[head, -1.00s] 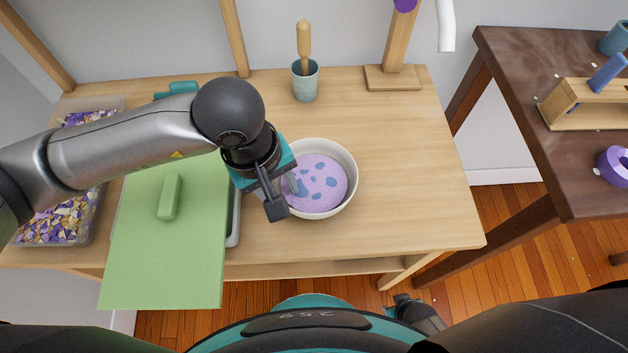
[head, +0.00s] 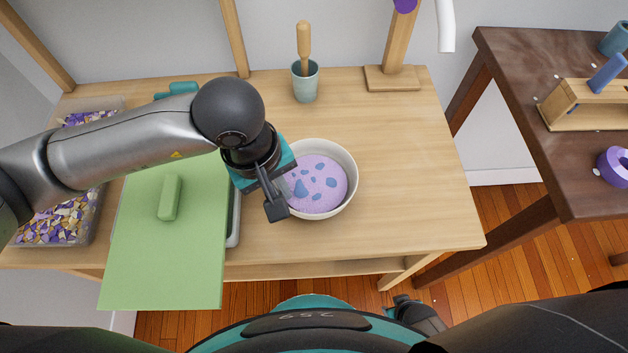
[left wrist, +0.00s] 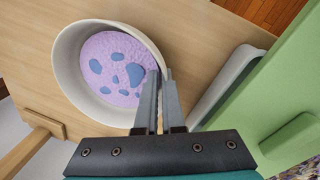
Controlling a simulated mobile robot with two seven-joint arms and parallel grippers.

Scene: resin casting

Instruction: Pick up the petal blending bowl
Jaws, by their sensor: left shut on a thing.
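The petal blending bowl (head: 347,206) is a cream bowl on the light wooden table, holding a lilac mix with several blue patches. It also shows in the left wrist view (left wrist: 68,80). My left gripper (head: 281,202) is at the bowl's left rim, and its two fingers straddle the wall in the left wrist view (left wrist: 163,73). It is shut on the rim. The bowl looks upright and on the table. My right gripper (head: 412,308) is low at the front, off the table, and its jaws are unclear.
A green lid (head: 165,260) with a handle covers a tray left of the bowl. A bin of petal pieces (head: 55,222) stands farther left. A teal cup (head: 306,86) with a wooden-handled tool stands behind. The table right of the bowl is clear.

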